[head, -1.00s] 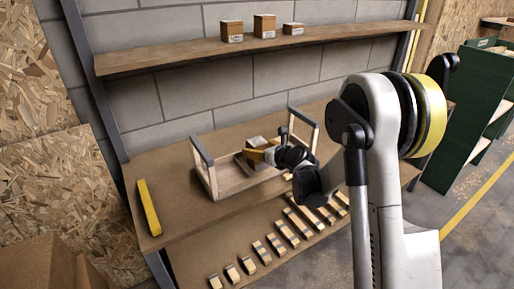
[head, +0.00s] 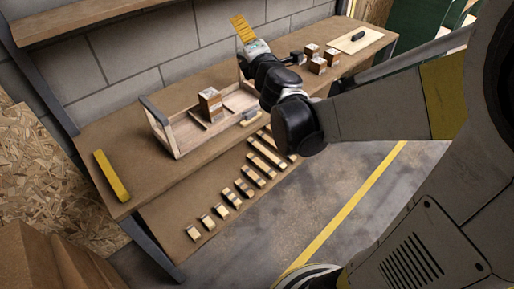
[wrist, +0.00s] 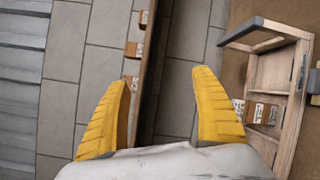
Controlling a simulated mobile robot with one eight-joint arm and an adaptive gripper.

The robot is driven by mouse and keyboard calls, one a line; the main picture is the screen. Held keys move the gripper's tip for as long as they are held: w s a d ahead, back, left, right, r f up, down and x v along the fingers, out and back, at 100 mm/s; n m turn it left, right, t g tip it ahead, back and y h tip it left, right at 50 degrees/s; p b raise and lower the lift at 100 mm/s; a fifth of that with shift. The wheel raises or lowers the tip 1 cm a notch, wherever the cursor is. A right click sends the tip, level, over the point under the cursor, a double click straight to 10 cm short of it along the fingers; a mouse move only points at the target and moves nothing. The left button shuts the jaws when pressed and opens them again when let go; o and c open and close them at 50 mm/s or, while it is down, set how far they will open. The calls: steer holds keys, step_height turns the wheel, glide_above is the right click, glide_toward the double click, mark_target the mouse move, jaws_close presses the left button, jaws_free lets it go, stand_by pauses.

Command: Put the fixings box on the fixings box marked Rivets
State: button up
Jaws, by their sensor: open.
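My gripper (wrist: 161,75) is open and empty, its two yellow fingers apart. In the head view my gripper (head: 243,30) is raised in front of the block wall, above the back of the bench. A brown fixings box with a pale label (head: 210,104) stands in the wooden tote on the bench. More fixings boxes stand right of my arm, among them one at the back (head: 312,50), one in front (head: 318,66) and one at the right (head: 332,57). No label is readable, so I cannot tell which says Rivets.
The wooden tote (head: 176,142) has upright end handles. A yellow bar (head: 111,175) lies at the bench's left end. Several small blocks line the lower shelf (head: 184,241). In the wrist view, boxes (wrist: 133,50) stand on the wall shelf, left between the fingers.

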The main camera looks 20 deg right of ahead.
steer(key=s+d+f+m+g+h, duration=0.1)
steer(key=s+f+m+g, duration=0.2)
steer(key=s+m, duration=0.4)
steer(key=s+f+m+g+h, duration=0.1)
steer(key=s+f+m+g, duration=0.2)
steer(key=s+m, duration=0.45)
steer(key=s+a+f+m+g+y, duration=0.4)
steer(key=s+a+f+m, duration=0.2)
steer(key=s, duration=0.6)
steer(key=a+f, duration=0.2)
steer(key=a, duration=0.1)
steer(key=shift+s+a+f+g+y, duration=0.2)
steer(key=shift+s+g+y, duration=0.1)
steer(key=shift+g, duration=0.1)
